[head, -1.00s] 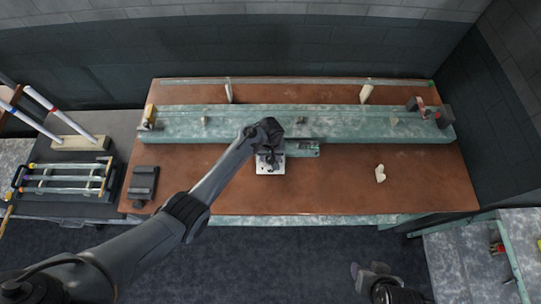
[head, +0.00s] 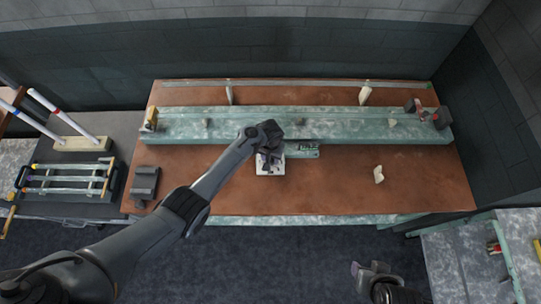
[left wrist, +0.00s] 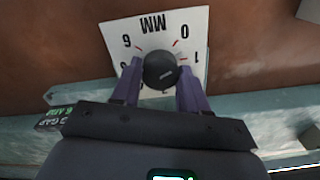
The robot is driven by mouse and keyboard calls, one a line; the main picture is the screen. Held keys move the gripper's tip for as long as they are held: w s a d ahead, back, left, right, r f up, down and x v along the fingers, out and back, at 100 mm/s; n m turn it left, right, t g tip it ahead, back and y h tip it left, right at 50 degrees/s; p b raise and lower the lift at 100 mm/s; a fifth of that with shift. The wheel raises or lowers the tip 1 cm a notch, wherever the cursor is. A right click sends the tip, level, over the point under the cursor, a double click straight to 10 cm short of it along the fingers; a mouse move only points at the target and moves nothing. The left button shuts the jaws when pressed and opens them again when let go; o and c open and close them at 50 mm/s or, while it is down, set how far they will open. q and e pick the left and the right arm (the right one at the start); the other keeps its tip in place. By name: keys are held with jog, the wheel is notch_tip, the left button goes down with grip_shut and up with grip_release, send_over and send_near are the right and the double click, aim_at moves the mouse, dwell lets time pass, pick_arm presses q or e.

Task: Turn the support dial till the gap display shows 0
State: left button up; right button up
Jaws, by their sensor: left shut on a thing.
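The support dial is a round black knob (left wrist: 161,70) on a white plate (left wrist: 125,30) marked MM, with numbers and red ticks around it; 0 and 1 show on the right. My left gripper (left wrist: 160,82) has its purple fingers shut on the knob from both sides. In the head view the gripper (head: 268,158) hides most of the knob above the white plate (head: 270,169). A small display unit (head: 306,150) sits right of the plate; its reading is too small to make out. A black label reading GAP (left wrist: 58,117) shows partly at left. My right gripper (head: 367,272) is low in the head view, away from the table.
A long green bench (head: 330,124) spans the back of the brown table (head: 320,190). A dark block (head: 144,183) lies at left and a cream piece (head: 379,174) at right. A tubing rack (head: 67,179) stands on the side table. The table front is mostly clear.

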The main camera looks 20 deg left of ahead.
pick_arm(q)
jog(key=m, duration=0.3)
jog(key=shift+r+p, duration=0.1)
jog(key=shift+p, duration=0.25)
jog(key=m, duration=0.2)
jog(key=shift+m, duration=0.3)
jog(key=m, duration=0.2)
jog(key=shift+m, duration=0.4)
jog(key=m, duration=0.2)
jog(key=shift+m, duration=0.4)
jog(key=m, duration=0.2)
jog(key=shift+m, duration=0.3)
jog(key=m+b, duration=0.1)
jog(key=m, duration=0.2)
jog(key=shift+m, duration=0.3)
jog(key=m+b, duration=0.1)
jog(key=m, duration=0.3)
jog(key=shift+m+b, duration=0.45)
jog(key=shift+m, duration=0.35)
